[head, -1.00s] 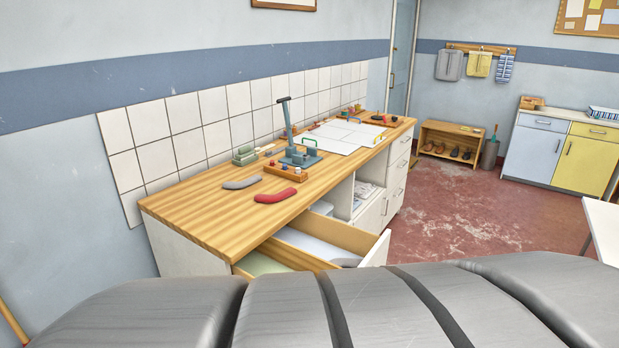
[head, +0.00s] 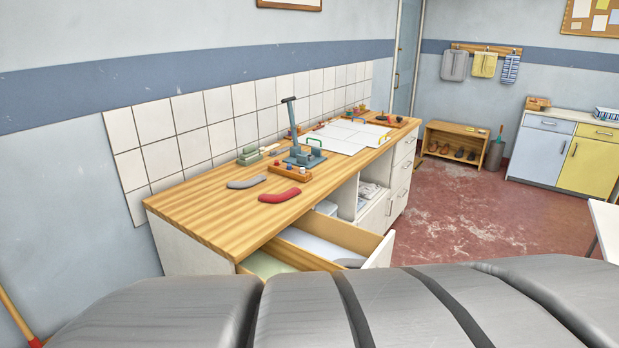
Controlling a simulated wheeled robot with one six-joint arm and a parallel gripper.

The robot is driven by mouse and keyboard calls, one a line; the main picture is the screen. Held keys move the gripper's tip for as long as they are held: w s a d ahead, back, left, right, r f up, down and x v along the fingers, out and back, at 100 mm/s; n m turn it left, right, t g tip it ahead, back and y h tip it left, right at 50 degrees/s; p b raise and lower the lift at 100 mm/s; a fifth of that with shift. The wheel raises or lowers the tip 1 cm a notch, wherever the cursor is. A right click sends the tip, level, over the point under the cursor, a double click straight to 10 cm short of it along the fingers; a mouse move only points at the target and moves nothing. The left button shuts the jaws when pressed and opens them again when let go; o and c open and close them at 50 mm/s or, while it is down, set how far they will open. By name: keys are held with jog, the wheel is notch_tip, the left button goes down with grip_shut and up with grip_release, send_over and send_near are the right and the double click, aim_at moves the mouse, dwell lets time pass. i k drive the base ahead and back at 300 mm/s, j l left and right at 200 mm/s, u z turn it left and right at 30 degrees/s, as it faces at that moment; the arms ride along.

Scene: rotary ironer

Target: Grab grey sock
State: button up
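A grey sock-like piece (head: 247,182) lies flat on the wooden worktop (head: 190,209), toward the back left. A red piece of the same shape (head: 280,196) lies just to its right and nearer the front edge. Another grey shape (head: 349,263) lies in the open drawer (head: 365,240), partly hidden by my dark grey body part in the foreground. My gripper does not show in the head view.
The open drawer juts out from the counter front, holding white and green cloth. A blue-grey press-like device (head: 304,155) and a white board (head: 345,136) stand farther along the worktop. Red floor (head: 465,215) is clear to the right.

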aim_at(235, 184)
jog(key=i+j+u, duration=0.55)
jog(key=i+j, duration=0.15)
jog(key=i, duration=0.25)
jog(key=i+j+u, duration=0.3)
jog(key=i, duration=0.2)
jog(key=l, duration=0.1)
